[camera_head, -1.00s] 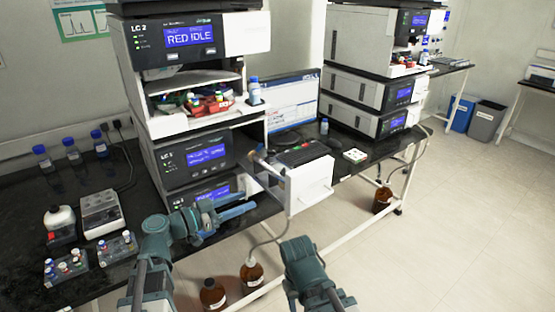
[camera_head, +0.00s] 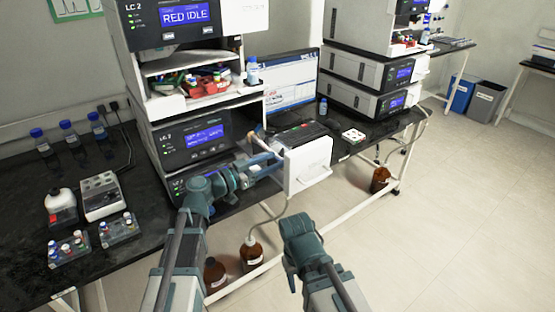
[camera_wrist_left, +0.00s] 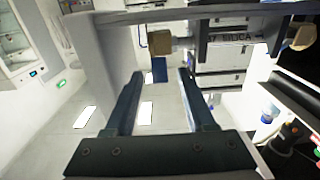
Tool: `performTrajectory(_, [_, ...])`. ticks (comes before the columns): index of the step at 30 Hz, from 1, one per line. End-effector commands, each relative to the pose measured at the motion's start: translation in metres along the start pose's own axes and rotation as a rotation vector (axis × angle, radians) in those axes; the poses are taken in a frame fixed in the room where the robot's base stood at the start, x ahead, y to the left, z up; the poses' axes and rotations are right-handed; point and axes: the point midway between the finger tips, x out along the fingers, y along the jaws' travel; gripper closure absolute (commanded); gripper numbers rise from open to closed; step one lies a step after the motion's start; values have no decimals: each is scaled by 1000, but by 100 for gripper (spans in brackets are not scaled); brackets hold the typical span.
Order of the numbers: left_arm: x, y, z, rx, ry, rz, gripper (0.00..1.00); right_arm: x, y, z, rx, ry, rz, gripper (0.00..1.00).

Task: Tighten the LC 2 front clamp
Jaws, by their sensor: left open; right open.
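The LC 2 stack (camera_head: 185,75) stands on the dark bench, with a blue "RED IDLE" display on its upper unit. A column-like fitting with a tan end (camera_head: 258,133) sticks out at its front, beside a white open panel (camera_head: 307,165). My left gripper (camera_head: 272,165) is open in front of the lower LC 2 units, its fingers pointing right toward the panel. In the left wrist view its empty fingers (camera_wrist_left: 160,75) are apart, with a tan block (camera_wrist_left: 160,42) on a pale frame beyond them. My right gripper (camera_head: 298,222) is low in front of the bench, its fingertips hidden.
Brown bottles (camera_head: 252,252) stand below the bench near my arms. Vial racks (camera_head: 120,230) and blue-capped bottles (camera_head: 69,135) are on the left of the bench. A monitor (camera_head: 291,85) stands behind the panel.

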Motion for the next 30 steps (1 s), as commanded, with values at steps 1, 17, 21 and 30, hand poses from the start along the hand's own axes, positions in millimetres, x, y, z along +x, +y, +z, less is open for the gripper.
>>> performTrajectory(1, [8, -1, 0, 0, 0, 2, 45, 0, 0, 0, 0, 0, 0, 50])
performTrajectory(17, [22, 0, 0, 0, 0, 0, 45, 0, 0, 0, 0, 0, 0, 50])
performTrajectory(21, [22, 0, 0, 0, 0, 0, 70, 0, 0, 0, 0, 0, 0, 50])
performTrajectory(30, [22, 0, 0, 0, 0, 0, 100, 0, 0, 0, 0, 0, 0, 50])
